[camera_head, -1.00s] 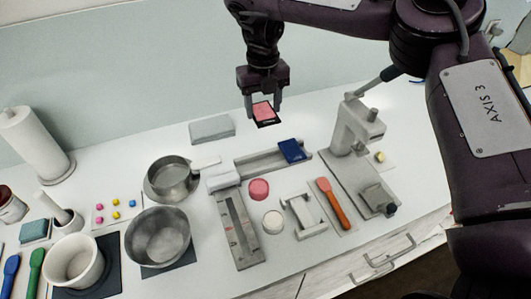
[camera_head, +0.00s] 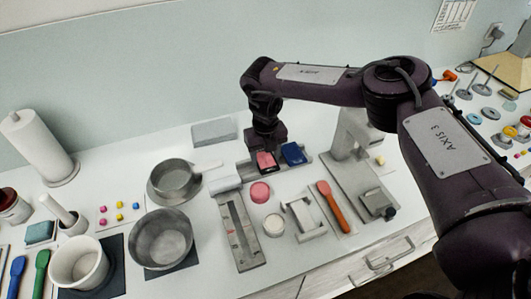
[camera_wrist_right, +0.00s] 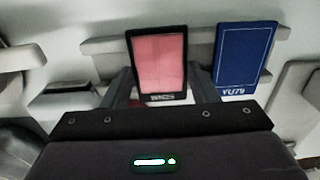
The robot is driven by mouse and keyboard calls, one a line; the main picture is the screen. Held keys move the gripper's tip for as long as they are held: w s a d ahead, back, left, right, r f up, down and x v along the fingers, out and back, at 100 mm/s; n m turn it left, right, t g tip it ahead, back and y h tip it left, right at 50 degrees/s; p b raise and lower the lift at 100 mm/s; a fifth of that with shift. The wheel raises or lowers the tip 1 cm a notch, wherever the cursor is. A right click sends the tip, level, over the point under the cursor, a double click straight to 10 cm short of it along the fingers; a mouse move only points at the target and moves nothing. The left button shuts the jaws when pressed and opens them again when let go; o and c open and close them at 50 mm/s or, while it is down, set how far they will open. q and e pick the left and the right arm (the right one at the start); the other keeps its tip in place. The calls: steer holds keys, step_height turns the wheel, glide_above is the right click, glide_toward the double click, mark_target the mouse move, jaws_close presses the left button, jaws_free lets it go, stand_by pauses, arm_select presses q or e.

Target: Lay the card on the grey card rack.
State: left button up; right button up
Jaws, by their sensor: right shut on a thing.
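A pink card with a black border (camera_head: 265,161) is held in my right gripper (camera_head: 267,153), low at the grey card rack (camera_head: 243,168), left of a blue card (camera_head: 293,153). In the right wrist view the pink card (camera_wrist_right: 160,62) is upright between the two fingers of my right gripper (camera_wrist_right: 161,88). The blue card (camera_wrist_right: 245,58) stands on the rack (camera_wrist_right: 101,46) to its right, with a small gap between them. I cannot tell whether the pink card's lower edge touches the rack. My arm hides part of the rack. My left gripper is out of view.
A grey block (camera_head: 214,132) lies behind the rack. A pan (camera_head: 173,180) is to the left. A pink round piece (camera_head: 260,192), a white round piece (camera_head: 274,224) and an orange-handled tool (camera_head: 333,207) lie in front. A grey stand (camera_head: 352,135) rises close to the right.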

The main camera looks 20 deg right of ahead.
steer(key=o, duration=1)
steer(key=shift+f, duration=0.1)
steer(key=shift+r, duration=0.5)
step_height(320, 180, up, 7)
steer(key=b, duration=0.3)
step_height(320, 180, up, 4)
glide_above(265, 160)
steer(key=shift+s+r, duration=0.15)
steer(key=shift+r, duration=0.05)
